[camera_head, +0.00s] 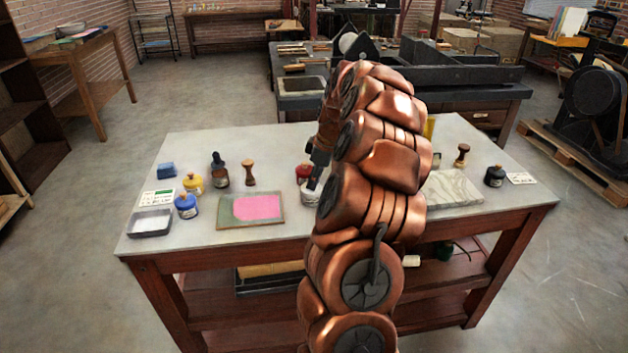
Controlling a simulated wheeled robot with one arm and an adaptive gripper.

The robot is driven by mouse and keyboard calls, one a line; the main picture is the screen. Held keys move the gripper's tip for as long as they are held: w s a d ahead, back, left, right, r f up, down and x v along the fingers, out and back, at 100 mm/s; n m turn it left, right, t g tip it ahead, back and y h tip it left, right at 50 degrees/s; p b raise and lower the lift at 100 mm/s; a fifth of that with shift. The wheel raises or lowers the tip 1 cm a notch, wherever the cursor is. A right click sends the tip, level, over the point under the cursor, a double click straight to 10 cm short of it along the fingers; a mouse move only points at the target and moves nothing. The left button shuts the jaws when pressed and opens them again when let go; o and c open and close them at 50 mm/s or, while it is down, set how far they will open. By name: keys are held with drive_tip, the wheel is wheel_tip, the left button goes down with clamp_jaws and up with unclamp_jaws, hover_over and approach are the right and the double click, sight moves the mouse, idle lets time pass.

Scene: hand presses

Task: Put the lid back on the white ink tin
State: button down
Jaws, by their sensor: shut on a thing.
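My gripper (314,178) is over the middle of the table, its fingers pointing down and partly hidden by my own arm. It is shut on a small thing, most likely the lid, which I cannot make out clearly. Right below and beside the fingertips is a small pale tin (309,197), partly covered by the gripper. I take it for the white ink tin; its opening is hard to see. A red-topped container (303,171) shows just left of the fingers. I cannot tell whether the held thing touches the tin.
On the table (300,231) are a pink-inked slab (257,207), a yellow jar (193,183), a blue jar (186,206), a dark bottle (219,170), a wooden-handled stamp (249,174) and a grey tray (150,222). At right are a marbled slab (455,190) and a black jar (495,176).

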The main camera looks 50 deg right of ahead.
drive_tip(key=c, duration=1)
unclamp_jaws()
drive_tip(key=shift+o, duration=0.3)
drive_tip(key=o, duration=0.5)
drive_tip(key=shift+c, duration=0.2)
drive_tip(key=shift+r, duration=0.15)
drive_tip(key=shift+r+p, duration=0.5)
drive_tip(key=shift+r, duration=2.9)
